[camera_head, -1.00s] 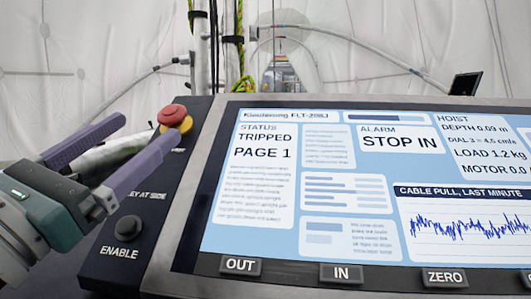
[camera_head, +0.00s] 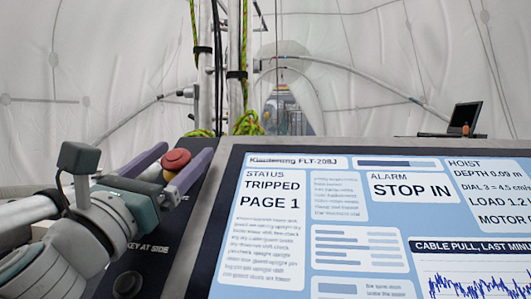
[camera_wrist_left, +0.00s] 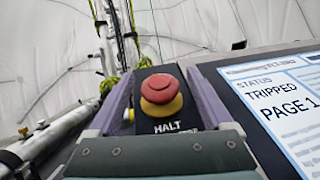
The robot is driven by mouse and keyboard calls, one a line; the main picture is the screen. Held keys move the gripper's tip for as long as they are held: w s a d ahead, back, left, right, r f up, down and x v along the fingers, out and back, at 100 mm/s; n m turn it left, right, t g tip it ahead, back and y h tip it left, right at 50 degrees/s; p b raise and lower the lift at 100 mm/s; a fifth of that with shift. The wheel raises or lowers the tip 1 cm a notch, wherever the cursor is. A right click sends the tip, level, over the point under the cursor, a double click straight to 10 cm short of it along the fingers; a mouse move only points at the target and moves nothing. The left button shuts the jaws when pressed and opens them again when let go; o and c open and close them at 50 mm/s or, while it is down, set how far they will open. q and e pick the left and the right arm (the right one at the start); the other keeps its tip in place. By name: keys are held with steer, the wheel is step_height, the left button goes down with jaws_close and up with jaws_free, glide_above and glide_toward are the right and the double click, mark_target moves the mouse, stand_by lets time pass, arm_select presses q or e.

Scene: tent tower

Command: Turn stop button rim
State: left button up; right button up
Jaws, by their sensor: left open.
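The stop button has a red mushroom cap (camera_head: 176,160) above a yellow collar (camera_head: 169,176), at the upper left of the dark console. In the left wrist view the red cap (camera_wrist_left: 160,88) and the yellow collar (camera_wrist_left: 162,107) sit above the word HALT. My left gripper (camera_head: 186,150) is open, with one purple finger on each side of the button. In the left wrist view the button stands between the fingers of my left gripper (camera_wrist_left: 158,76), with a gap on both sides. Part of the collar is hidden in the head view. My right gripper is not in view.
A tilted screen (camera_head: 340,215) right of the button reads TRIPPED, PAGE 1 and STOP IN. A dark round button (camera_head: 128,285) sits lower on the console. Poles with yellow-green rope (camera_head: 246,123) stand behind it. A laptop (camera_head: 465,117) is at the back right.

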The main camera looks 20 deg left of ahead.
arm_select(q)
steer(key=shift+c, duration=0.2)
jaws_close()
stand_by(0.5)
steer(key=shift+m+h, duration=0.3)
steer(key=shift+h, duration=0.1)
steer(key=m+h, duration=0.3)
steer(key=h, duration=0.1)
steer(key=shift+f+m+g+h, duration=0.1)
steer(key=shift+m+g+h, duration=0.2)
steer(key=shift+m+g, duration=0.1)
steer(key=shift+m+g+h+b, duration=0.6)
steer(key=shift+m+g+h, duration=0.35)
steer(key=shift+m+h, duration=0.65)
steer(key=shift+m+g+h+b, duration=0.55)
steer(key=shift+m+g+h, duration=0.4)
steer(key=shift+m+h, duration=0.6)
steer(key=shift+h, duration=0.45)
